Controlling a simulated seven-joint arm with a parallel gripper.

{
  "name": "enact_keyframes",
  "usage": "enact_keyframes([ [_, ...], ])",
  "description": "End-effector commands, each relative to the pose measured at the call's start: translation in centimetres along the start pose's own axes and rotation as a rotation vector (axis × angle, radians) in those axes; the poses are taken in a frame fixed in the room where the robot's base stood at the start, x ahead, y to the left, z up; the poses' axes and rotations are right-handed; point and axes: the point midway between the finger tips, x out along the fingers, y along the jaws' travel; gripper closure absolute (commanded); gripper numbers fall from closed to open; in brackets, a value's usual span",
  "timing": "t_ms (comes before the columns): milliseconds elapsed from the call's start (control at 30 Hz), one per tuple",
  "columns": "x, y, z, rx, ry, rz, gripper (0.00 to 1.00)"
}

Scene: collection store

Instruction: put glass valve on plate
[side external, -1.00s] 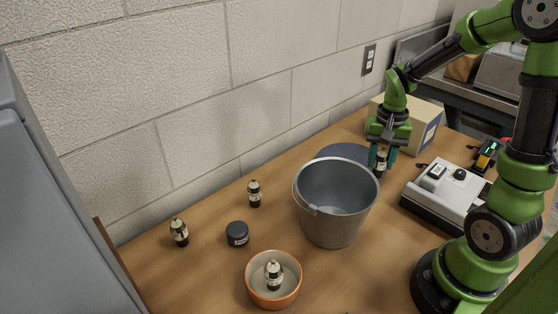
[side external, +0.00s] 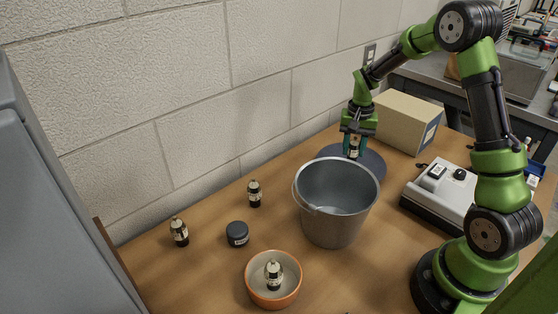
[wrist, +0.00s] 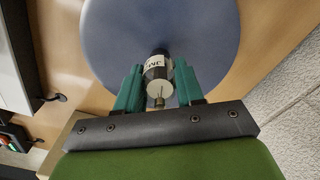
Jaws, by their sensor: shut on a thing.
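A glass valve (side external: 354,146), dark with a pale label, is between the fingers of my gripper (side external: 355,148). The wrist view shows the valve (wrist: 157,70) between the two green fingers of my gripper (wrist: 158,82), which is shut on it. The blue-grey round plate (side external: 372,166) lies on the table behind the bucket. In the wrist view the plate (wrist: 205,30) is right beyond the valve. The valve is over the plate; I cannot tell whether it touches. Other valves stand at the left (side external: 179,232), near the wall (side external: 254,193), and in an orange bowl (side external: 274,275).
A grey metal bucket (side external: 335,205) stands just in front of the plate and hides part of it. The orange bowl (side external: 262,298), a dark round jar (side external: 237,234), a cardboard box (side external: 405,122) and a white device (side external: 445,193) are also on the table. A wall runs behind.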

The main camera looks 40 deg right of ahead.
Motion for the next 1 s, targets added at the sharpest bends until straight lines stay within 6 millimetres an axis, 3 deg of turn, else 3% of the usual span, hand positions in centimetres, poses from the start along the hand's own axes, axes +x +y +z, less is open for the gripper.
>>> enact_keyframes([
  [267, 0.3, 0.0, 0.0, 0.000, -0.001, 0.000, 0.92],
  [300, 0.3, 0.0, 0.0, 0.000, -0.001, 0.000, 0.60],
  [467, 0.3, 0.0, 0.0, 0.000, 0.000, 0.000, 0.37],
  [767, 0.1, 0.0, 0.0, 0.000, 0.001, 0.000, 0.37],
  [867, -0.8, 0.0, -0.1, -0.001, 0.003, -0.001, 0.37],
  [1000, -3.4, -0.1, -0.1, 0.000, 0.005, -0.003, 0.37],
])
